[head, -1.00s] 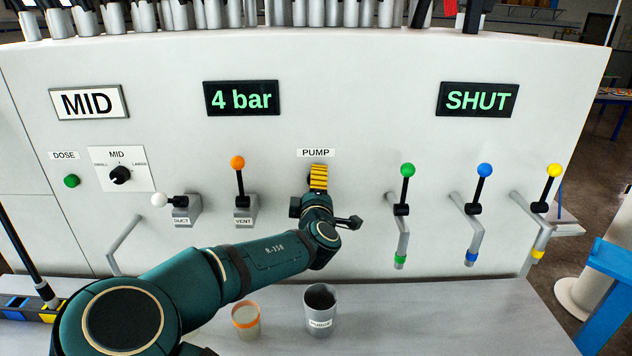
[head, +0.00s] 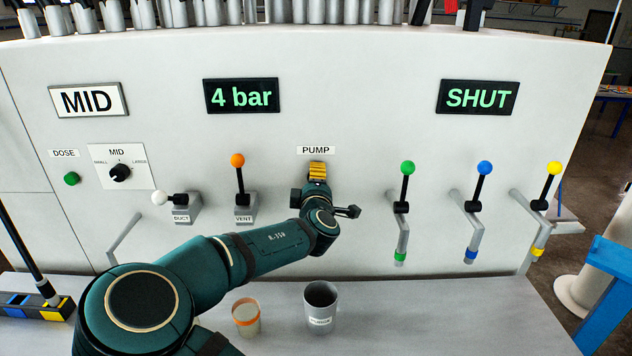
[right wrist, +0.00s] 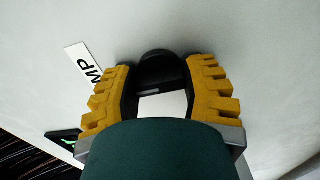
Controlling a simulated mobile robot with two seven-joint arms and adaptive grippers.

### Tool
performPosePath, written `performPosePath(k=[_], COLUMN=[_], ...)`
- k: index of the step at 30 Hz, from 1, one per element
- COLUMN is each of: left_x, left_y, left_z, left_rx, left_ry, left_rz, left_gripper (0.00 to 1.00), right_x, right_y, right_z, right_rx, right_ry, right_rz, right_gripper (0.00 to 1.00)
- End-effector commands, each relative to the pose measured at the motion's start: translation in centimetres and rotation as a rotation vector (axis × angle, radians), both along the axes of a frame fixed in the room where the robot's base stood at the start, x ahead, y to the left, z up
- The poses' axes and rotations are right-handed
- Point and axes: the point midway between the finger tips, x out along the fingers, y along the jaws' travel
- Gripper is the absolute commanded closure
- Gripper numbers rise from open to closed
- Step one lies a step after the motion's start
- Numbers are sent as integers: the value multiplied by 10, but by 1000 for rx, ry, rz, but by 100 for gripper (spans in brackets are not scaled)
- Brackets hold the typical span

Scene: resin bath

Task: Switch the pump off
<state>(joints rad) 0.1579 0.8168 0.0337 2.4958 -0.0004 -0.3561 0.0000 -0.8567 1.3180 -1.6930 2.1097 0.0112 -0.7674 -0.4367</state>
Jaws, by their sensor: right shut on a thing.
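The PUMP label (head: 316,150) is on the pale panel, just above my right gripper (head: 317,171). The gripper's yellow fingers are at the panel there and hide the pump control in the head view. In the right wrist view, my right gripper (right wrist: 160,95) has its yellow fingers on either side of a black pump knob (right wrist: 160,69) and is shut on it. Part of the PUMP label (right wrist: 88,72) shows at the left. My left gripper is not in view.
Left of the pump are the orange-topped VENT lever (head: 239,180) and white-topped DUCT lever (head: 170,198). Green (head: 406,185), blue (head: 483,185) and yellow (head: 549,185) levers are at right. Two cups (head: 246,318) (head: 320,306) stand on the bench below. Displays read MID, 4 bar and SHUT.

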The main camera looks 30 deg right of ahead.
Motion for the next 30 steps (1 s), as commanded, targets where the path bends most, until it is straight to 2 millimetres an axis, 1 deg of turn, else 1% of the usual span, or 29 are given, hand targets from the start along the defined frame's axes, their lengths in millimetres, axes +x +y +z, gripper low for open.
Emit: performPosePath(k=[1,6,14,15,16,17,26,30], left_x=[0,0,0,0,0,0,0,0], left_y=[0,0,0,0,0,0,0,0], left_z=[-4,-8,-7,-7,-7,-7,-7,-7], left_rx=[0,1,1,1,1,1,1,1], left_ry=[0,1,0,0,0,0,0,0], left_rz=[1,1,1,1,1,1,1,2], left_gripper=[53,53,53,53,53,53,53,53], right_x=[0,0,0,0,0,0,0,-8], right_y=[0,0,0,0,0,0,0,5], right_z=[-2,-1,0,0,0,0,0,0], right_rx=[-28,-93,-96,-96,-96,-96,-95,-95], right_ry=[17,57,60,60,59,59,58,58], right_rz=[1,0,0,0,0,0,0,-1], right_gripper=[90,90,90,38,28,22,22,22])
